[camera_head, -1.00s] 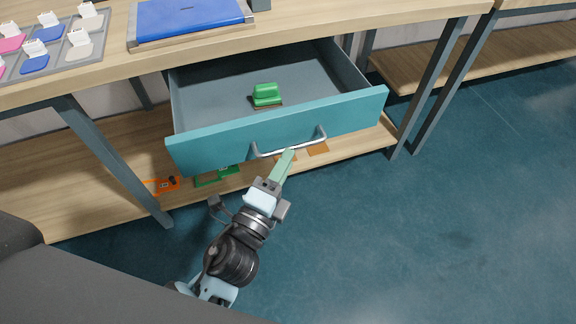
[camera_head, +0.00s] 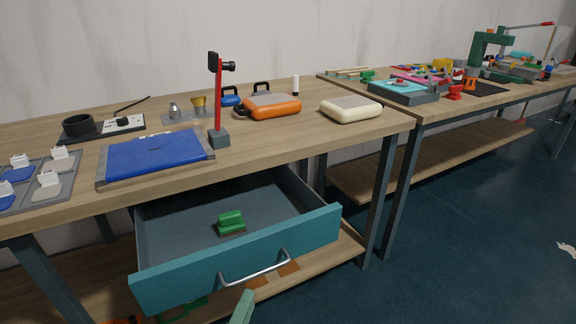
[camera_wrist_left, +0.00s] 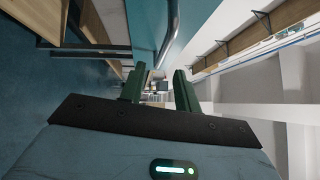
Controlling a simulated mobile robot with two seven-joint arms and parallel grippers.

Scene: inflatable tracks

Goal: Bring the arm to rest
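My left gripper shows in the head view only as a pale green fingertip (camera_head: 243,308) at the bottom edge, just below and in front of the drawer handle (camera_head: 255,269). In the left wrist view my left gripper (camera_wrist_left: 160,88) has its two dark green fingers apart, with nothing between them. The handle, a grey bar, passes just above the fingers there and is not between them. The teal drawer (camera_head: 300,246) stands open under the table, with a green block-like object (camera_head: 230,222) inside. My right gripper is in neither view.
The table (camera_head: 290,140) above holds a blue mat (camera_head: 155,157), a red post with a black head (camera_head: 218,95), an orange case (camera_head: 270,106) and a cream case (camera_head: 350,109). A second loaded bench (camera_head: 440,110) stands at the right.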

